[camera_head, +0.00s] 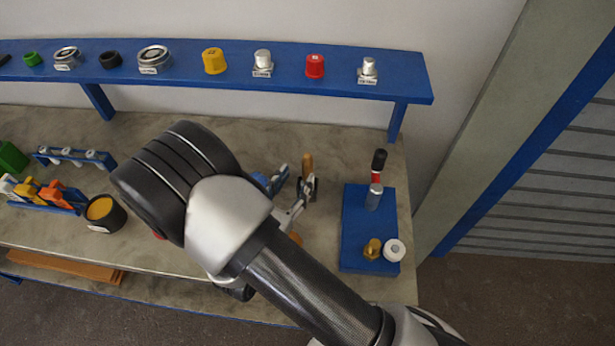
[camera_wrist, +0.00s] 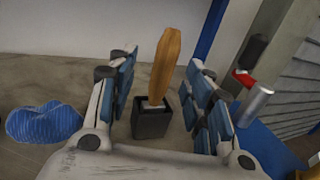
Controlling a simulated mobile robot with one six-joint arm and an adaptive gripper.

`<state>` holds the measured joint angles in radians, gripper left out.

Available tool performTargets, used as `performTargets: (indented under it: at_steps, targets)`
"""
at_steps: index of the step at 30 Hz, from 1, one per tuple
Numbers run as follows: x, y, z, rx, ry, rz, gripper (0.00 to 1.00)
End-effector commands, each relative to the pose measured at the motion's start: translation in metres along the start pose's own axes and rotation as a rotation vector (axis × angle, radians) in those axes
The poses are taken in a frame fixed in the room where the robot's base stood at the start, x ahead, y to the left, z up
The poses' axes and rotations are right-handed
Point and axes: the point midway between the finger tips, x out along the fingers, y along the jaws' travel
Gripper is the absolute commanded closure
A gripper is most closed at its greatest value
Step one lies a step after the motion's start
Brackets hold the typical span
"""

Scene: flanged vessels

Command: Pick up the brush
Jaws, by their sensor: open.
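The brush (camera_wrist: 165,65) shows as an orange-brown wooden handle in the wrist view. It stands nearly upright in a dark square holder (camera_wrist: 152,120), and its lower end is hidden inside. In the head view the brush handle (camera_head: 307,164) shows just beyond my gripper (camera_head: 291,187). In the wrist view my gripper (camera_wrist: 158,72) is open, with one blue-padded finger on each side of the handle. There seems to be a gap between the handle and each finger; I cannot tell whether the handle is fully between the pads in depth.
A blue board (camera_head: 355,232) at the right bears a black-and-red-topped cylinder (camera_head: 376,180), a brass piece (camera_head: 372,249) and a white round piece (camera_head: 394,250). A blue shelf (camera_head: 200,88) runs along the back. In the wrist view a blue ribbed object (camera_wrist: 44,123) lies at the left.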

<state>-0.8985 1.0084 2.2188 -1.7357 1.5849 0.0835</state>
Motion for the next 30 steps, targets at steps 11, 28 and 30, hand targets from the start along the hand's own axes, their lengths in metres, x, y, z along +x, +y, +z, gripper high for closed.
performTargets:
  at_steps: [11,28,30]
  targets:
    - [0.041,-0.009,-0.001,0.003,-0.001,-0.006,0.54]
    - [0.058,-0.006,0.001,0.001,0.0,0.0,0.64]
    - [0.058,-0.006,0.001,0.001,0.0,0.0,0.68]
